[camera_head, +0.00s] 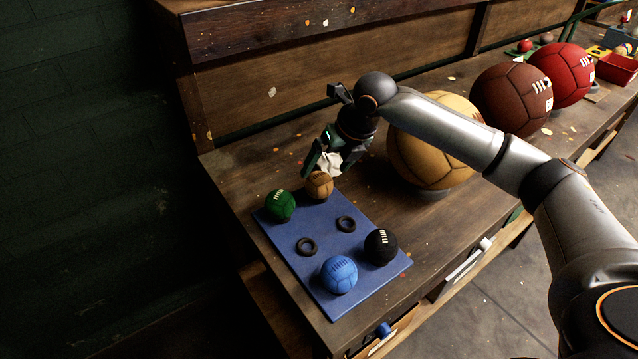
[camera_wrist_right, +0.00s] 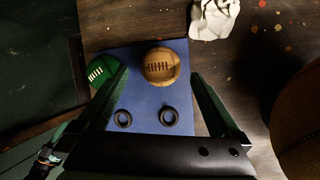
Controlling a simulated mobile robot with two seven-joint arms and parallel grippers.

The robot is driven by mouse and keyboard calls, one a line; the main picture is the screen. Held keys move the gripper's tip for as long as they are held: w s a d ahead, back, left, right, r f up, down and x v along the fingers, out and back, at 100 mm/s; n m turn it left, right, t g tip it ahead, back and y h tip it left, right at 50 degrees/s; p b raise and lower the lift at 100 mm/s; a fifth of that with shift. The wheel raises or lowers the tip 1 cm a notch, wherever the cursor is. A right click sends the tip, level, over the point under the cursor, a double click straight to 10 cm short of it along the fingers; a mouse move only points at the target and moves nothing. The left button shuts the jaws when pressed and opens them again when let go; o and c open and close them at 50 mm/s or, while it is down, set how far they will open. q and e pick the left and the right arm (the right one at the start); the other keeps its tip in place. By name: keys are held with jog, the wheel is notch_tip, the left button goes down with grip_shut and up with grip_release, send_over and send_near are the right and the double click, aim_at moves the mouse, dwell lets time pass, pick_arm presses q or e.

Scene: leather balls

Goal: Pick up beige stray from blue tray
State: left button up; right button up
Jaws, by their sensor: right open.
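The blue tray (camera_head: 325,268) lies flat on the wooden bench. A small tan ball (camera_head: 319,185), the beige one, sits at its far corner and also shows in the right wrist view (camera_wrist_right: 160,66). My right gripper (camera_head: 326,172) is open and empty, just above and behind this ball. In the right wrist view the ball shows between the two fingertips, with space on both sides. A green ball (camera_head: 280,205), a black ball (camera_head: 381,246) and a blue ball (camera_head: 339,274) are also on the tray. My left gripper is out of view.
Two dark rings (camera_head: 307,246) sit empty on the tray. Crumpled white paper (camera_wrist_right: 214,18) lies on the bench beyond the tan ball. A large yellow ball (camera_head: 430,160) stands right of my gripper, with large brown (camera_head: 505,98) and red (camera_head: 562,75) balls beyond.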

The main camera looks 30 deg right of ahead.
aim_at(323, 176)
jog(key=shift+s+x, duration=0.2)
jog(key=shift+x, duration=3.3)
jog(key=shift+d, duration=0.1)
jog(key=c, duration=1.3)
